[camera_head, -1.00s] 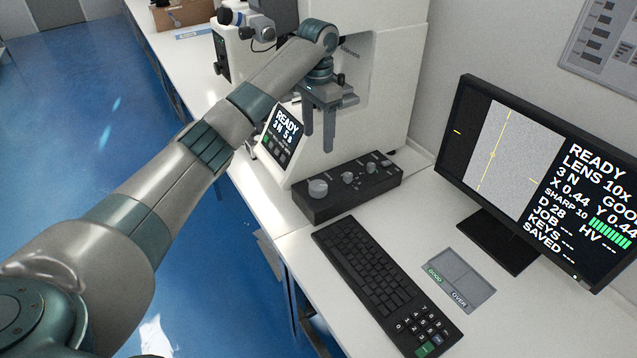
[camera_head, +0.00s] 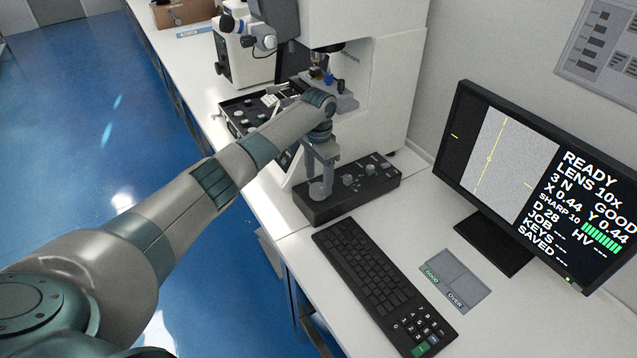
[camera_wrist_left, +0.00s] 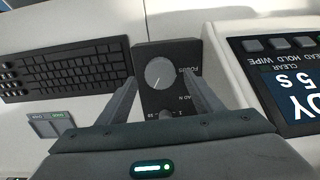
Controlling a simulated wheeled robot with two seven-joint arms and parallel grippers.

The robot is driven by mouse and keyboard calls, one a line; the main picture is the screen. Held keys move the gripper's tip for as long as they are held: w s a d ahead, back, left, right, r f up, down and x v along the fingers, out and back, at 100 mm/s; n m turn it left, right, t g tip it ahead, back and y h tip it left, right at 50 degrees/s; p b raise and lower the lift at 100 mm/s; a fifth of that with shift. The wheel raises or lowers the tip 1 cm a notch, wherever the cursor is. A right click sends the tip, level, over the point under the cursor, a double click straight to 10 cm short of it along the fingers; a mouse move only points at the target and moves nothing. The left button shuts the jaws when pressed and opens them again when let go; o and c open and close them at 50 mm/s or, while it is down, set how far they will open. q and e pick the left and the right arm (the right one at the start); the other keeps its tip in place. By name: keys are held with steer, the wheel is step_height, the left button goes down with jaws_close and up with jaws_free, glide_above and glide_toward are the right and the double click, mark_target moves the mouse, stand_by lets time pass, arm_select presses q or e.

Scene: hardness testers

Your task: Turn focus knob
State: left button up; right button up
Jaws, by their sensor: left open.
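The focus knob (camera_wrist_left: 160,73) is a grey round dial with a white pointer line on a black control box (camera_head: 345,205). The word FOCUS is printed beside it in the left wrist view. In the head view the knob (camera_head: 318,190) is at the box's left end, partly hidden by my left gripper (camera_head: 318,180). My left gripper is open above the knob. In the left wrist view its two fingers (camera_wrist_left: 160,100) stand on either side of the knob, apart from each other. I cannot tell whether they touch it. My right gripper is not in view.
A black keyboard (camera_head: 375,275) lies in front of the box, with a grey GOOD/OVER tray (camera_head: 452,275) beside it. A monitor (camera_head: 520,170) stands at the right and reads READY, SHARP 10. The white tester (camera_head: 385,90) rises behind the box.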

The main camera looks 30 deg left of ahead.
mark_target(319, 188)
arm_select(q)
steer(key=shift+f, duration=1.7)
steer(key=c, duration=1.1)
steer(key=shift+o, duration=0.2)
steer(key=shift+p, duration=0.4)
